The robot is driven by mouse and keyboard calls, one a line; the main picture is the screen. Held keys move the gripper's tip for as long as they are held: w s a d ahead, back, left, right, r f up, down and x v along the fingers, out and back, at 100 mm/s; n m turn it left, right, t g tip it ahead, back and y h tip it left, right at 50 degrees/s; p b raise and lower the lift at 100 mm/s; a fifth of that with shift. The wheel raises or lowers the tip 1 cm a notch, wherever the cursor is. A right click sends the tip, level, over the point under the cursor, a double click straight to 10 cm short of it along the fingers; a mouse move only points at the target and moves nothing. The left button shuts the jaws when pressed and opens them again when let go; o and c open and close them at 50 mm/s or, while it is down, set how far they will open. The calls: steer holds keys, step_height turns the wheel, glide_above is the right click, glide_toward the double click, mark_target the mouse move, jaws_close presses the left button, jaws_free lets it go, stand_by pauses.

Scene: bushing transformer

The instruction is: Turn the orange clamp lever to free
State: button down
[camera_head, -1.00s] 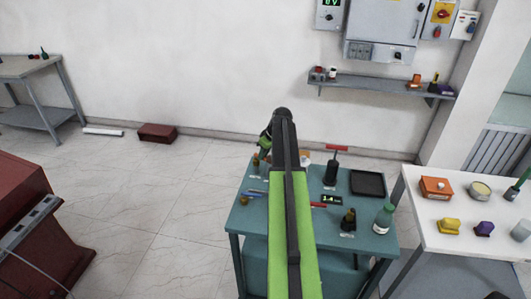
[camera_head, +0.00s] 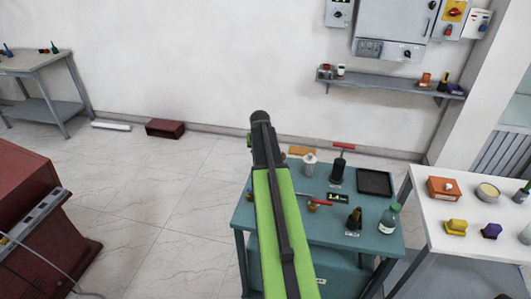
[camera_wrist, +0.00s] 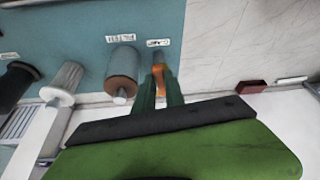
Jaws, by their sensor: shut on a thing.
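In the wrist view my gripper (camera_wrist: 160,92) has its two green fingers close together on a small orange piece, which looks like the orange clamp lever (camera_wrist: 158,74). The piece sits at the end of a short grey cylinder beside a small label (camera_wrist: 158,43). The fingers hide part of it, so its angle is hard to read.
A brown-grey cylinder (camera_wrist: 121,72) stands close beside my fingers. A white table (camera_head: 450,245) stands to the right.

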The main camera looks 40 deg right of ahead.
steer(key=shift+w+a+m+g, duration=0.3)
steer(key=shift+w+a+m, duration=0.05)
steer(key=shift+m, duration=0.65)
steer(key=c, duration=1.4)
jaws_free()
steer(key=shift+w+f, duration=0.1)
steer(key=p+v, duration=1.6)
steer(key=v, duration=0.1)
steer(key=shift+a, duration=0.35)
